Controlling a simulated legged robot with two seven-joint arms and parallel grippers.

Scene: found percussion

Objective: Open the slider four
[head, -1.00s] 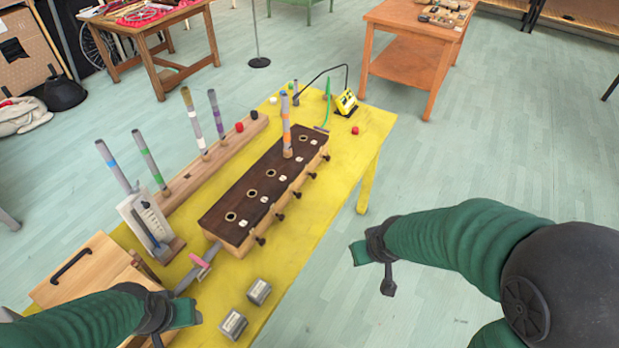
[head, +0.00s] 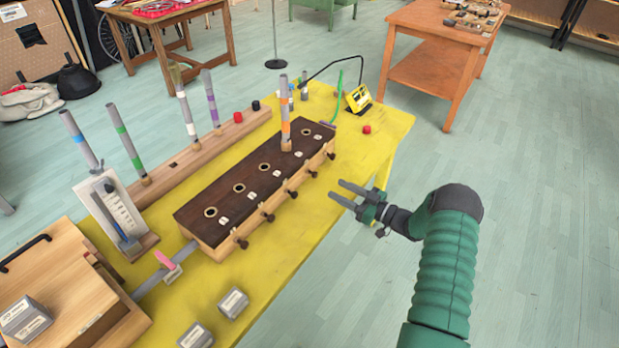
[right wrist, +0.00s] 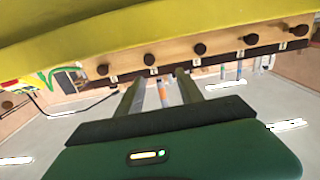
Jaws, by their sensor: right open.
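A long wooden box with a dark top (head: 255,172) lies on the yellow table. Round holes run along its top, and a row of dark slider knobs runs along its right side. The slider knob fourth from the near end (head: 312,173) sticks out; its label is too small to read. My right gripper (head: 343,191) is open and empty, right of the knobs and apart from them. In the right wrist view its two fingers point at the knob row, with that fourth knob (right wrist: 150,59) between their lines. My left gripper is out of view.
An orange-banded tube (head: 285,115) stands in the fourth hole. Banded tubes stand in a wooden rail (head: 190,155) behind the box. A yellow device (head: 359,98) and a red cap (head: 367,129) are at the table's far end. Grey blocks (head: 233,303) lie at the near end.

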